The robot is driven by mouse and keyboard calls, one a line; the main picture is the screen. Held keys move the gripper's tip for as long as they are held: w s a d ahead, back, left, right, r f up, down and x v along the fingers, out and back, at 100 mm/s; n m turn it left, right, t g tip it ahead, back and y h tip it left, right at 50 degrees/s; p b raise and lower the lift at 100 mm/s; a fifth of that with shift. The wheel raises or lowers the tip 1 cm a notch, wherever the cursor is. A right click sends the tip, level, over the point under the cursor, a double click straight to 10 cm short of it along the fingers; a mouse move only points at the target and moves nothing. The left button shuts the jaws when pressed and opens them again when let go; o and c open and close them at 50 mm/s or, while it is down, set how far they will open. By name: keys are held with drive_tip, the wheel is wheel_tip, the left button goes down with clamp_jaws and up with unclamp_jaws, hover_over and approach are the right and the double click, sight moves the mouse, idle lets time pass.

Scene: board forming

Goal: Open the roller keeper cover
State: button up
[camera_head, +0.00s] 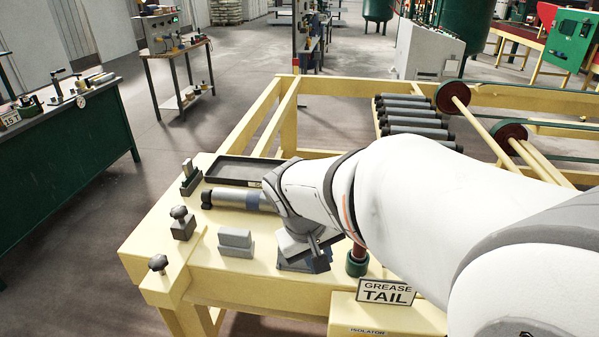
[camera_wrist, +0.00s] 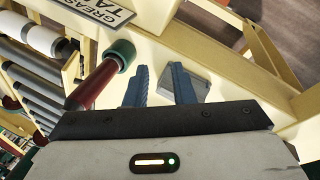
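My gripper (camera_wrist: 160,68) shows in the wrist view with its two blue fingers apart and nothing visibly held between them. A grey block (camera_wrist: 201,86) lies just beyond the right finger, partly hidden by it; whether they touch is unclear. I cannot tell for certain which one is the roller keeper cover.
A red handle with a green collar (camera_head: 357,264) stands right of the gripper, close to it in the wrist view (camera_wrist: 118,58). A "GREASE TAIL" sign (camera_head: 386,292) is in front. A grey roller (camera_head: 232,199), black tray (camera_head: 235,171) and black knobs (camera_head: 180,213) occupy the bench's left part.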

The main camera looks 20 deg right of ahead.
drive_tip(key=w+d+f+g+h, duration=0.1)
drive_tip(key=w+d+f+h, duration=0.1)
drive_tip(key=w+d+f, duration=0.1)
drive_tip(key=w+d+f+h+b, duration=0.1)
drive_tip(key=w+d+f+h, duration=0.1)
drive_tip(key=w+d+f, duration=0.1)
drive_tip(key=shift+w+d+g+b, duration=0.3)
drive_tip(key=shift+d+g, duration=0.1)
drive_tip(key=shift+d, duration=0.1)
drive_tip(key=w+d+h+p, duration=0.1)
drive_tip(key=w+d+h, duration=0.1)
drive_tip(key=w+d, duration=0.1)
drive_tip(key=w+d+m+g+h, duration=0.1)
drive_tip(key=w+d+h, duration=0.1)
drive_tip(key=w+d, duration=0.1)
drive_tip(key=w+d+f+m+h+p, duration=0.1)
drive_tip(key=w+d+h, duration=0.2)
drive_tip(key=w+d, duration=0.1)
drive_tip(key=shift+d+p, duration=0.15)
drive_tip(key=shift+p, duration=0.2)
drive_tip(key=shift+w+d+f, duration=0.1)
drive_tip(key=shift+d, duration=0.15)
drive_tip(key=p+x, duration=0.2)
drive_tip(key=x, duration=0.5)
drive_tip(key=shift+d, duration=0.25)
drive_tip(key=shift+c, duration=0.4)
clamp_jaws()
